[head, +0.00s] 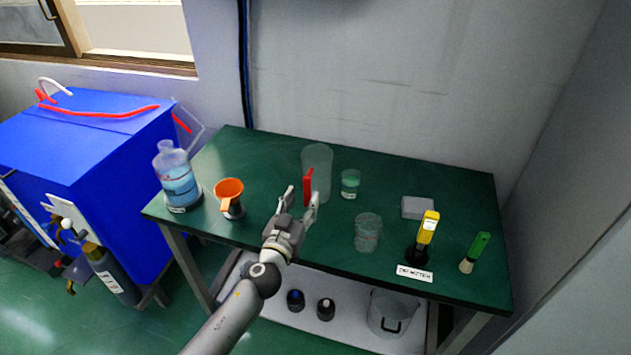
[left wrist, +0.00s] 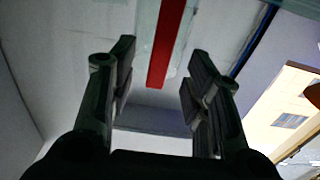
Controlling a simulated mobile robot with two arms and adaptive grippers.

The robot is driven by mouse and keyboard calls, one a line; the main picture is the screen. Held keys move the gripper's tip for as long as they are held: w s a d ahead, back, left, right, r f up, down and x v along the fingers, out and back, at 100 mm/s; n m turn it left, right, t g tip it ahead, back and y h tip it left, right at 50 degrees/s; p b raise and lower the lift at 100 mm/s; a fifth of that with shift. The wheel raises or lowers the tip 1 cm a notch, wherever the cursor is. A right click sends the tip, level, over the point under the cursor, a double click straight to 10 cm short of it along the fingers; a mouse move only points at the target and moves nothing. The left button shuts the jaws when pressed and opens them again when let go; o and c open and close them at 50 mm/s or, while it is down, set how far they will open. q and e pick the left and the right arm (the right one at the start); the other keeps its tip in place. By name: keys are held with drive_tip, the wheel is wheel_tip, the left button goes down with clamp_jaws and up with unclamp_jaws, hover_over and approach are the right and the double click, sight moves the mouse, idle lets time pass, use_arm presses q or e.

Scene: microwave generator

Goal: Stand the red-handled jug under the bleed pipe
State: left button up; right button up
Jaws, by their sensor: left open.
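The clear jug (head: 319,160) stands upright on the green table with its red handle (head: 308,186) facing me. My left gripper (head: 301,198) is open at the handle, one finger to each side of it in the head view. In the left wrist view the red handle (left wrist: 166,45) runs down between the two open fingers (left wrist: 160,72), with space on both sides; I see no contact. Which part is the bleed pipe is unclear; a white curved pipe (head: 55,86) rises from the blue machine (head: 85,150) at the left. My right gripper is out of view.
On the table (head: 300,235) stand a blue water bottle (head: 177,178), an orange funnel cup (head: 229,192), two glass beakers (head: 351,185) (head: 368,234), a grey box (head: 417,208), a yellow meter (head: 428,227) and a green-handled brush (head: 475,252). A wall rises behind; a bucket (head: 390,315) sits below.

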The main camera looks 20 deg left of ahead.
sight(307, 191)
use_arm(q)
drive_tip(key=shift+w+f, duration=0.1)
drive_tip(key=shift+w, duration=2.5)
clamp_jaws()
